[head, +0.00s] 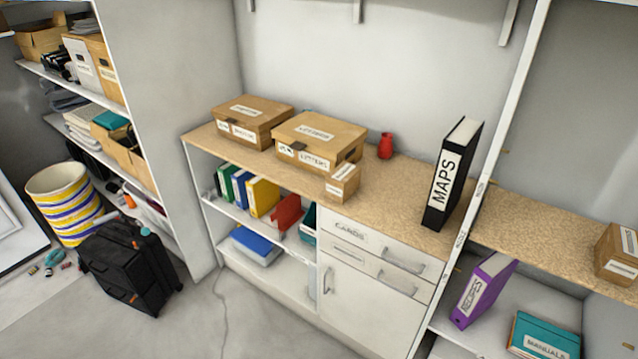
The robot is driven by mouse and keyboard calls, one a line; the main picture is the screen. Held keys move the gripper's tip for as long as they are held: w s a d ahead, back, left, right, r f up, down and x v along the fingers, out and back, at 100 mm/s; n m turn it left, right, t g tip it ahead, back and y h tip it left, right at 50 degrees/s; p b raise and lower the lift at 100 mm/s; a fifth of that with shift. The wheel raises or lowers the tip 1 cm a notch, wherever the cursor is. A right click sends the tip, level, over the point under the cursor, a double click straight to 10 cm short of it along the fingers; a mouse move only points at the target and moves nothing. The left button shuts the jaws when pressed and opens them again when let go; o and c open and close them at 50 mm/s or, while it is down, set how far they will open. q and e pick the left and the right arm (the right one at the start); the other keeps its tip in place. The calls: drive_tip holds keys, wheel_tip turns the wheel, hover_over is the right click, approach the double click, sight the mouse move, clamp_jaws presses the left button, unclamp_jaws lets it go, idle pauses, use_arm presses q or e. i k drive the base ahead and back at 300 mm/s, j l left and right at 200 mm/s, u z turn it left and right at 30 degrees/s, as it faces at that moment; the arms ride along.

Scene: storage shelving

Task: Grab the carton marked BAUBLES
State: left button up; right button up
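I cannot read the word BAUBLES on any carton here. A small carton (341,183) with a white label too small to read stands on the wooden counter, at the front right corner of the carton marked LETTERS (319,138). Another brown carton (253,121) sits to the left on the counter; its label is hard to read. A further carton (617,253) is at the right edge on a lower wooden shelf, its label turned and unreadable. Neither of my grippers is in view.
A black MAPS binder (452,175) and a red vase (385,146) stand on the counter (400,190). A white upright post (498,140) separates the right shelves. A black case (130,268) and a striped basket (62,205) stand on the floor at left.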

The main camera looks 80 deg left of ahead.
sight(344, 181)
drive_tip(key=u, duration=2.45)
